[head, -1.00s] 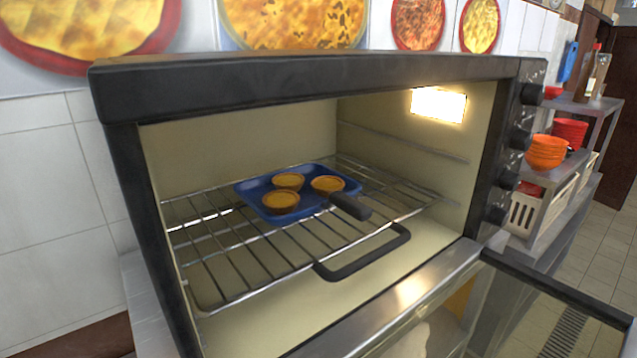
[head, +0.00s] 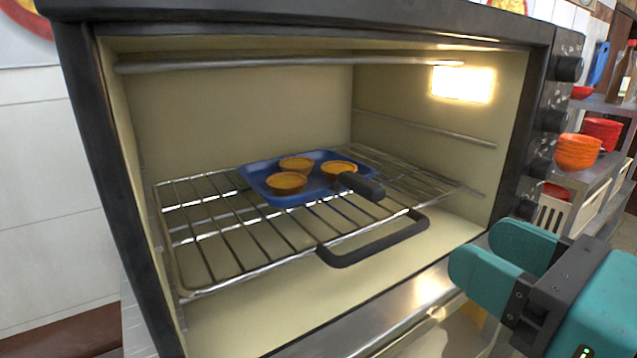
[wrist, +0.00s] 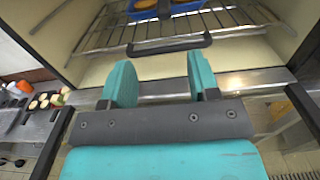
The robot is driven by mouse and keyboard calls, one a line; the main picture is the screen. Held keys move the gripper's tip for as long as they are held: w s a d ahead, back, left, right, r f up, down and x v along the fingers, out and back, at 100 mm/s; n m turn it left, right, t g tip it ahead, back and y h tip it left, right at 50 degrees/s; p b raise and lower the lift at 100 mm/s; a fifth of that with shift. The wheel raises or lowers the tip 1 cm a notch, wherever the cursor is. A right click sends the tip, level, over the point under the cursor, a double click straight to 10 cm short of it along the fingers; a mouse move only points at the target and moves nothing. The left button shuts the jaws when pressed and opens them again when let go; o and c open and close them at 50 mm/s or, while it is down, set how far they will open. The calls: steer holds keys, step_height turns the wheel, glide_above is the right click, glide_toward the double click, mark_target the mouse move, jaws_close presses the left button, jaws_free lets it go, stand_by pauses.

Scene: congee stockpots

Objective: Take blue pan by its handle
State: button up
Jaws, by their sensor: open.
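The blue pan (head: 262,182) sits on the wire rack inside the open oven, with several small round tarts (head: 287,182) in it. Its dark handle (head: 362,186) points toward the oven's front right. My gripper (head: 500,262) is open and empty, in front of the oven opening at the lower right in the head view, apart from the pan. In the wrist view my gripper's teal fingers (wrist: 160,85) are spread. The pan (wrist: 180,8) shows there only in part at the top edge, with its dark handle (wrist: 164,10) pointing toward me.
The wire rack (head: 215,233) has a black loop handle (head: 375,245) at its front, between my gripper and the pan. The oven's side walls, roof and lowered glass door bound the space. Orange bowls (head: 577,152) stand on a shelf at right.

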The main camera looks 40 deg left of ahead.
steer(key=p, duration=0.6)
glide_toward(365, 181)
steer(key=a, duration=0.4)
steer(key=p+x, duration=0.1)
steer(key=x, duration=0.1)
steer(key=w+p+x, duration=0.1)
steer(key=p+x, duration=0.1)
steer(key=x, duration=0.1)
steer(key=shift+d+r, duration=0.1)
steer(key=shift+r, duration=0.05)
steer(key=shift+w+a, duration=0.15)
steer(key=shift+a, duration=0.35)
jaws_close()
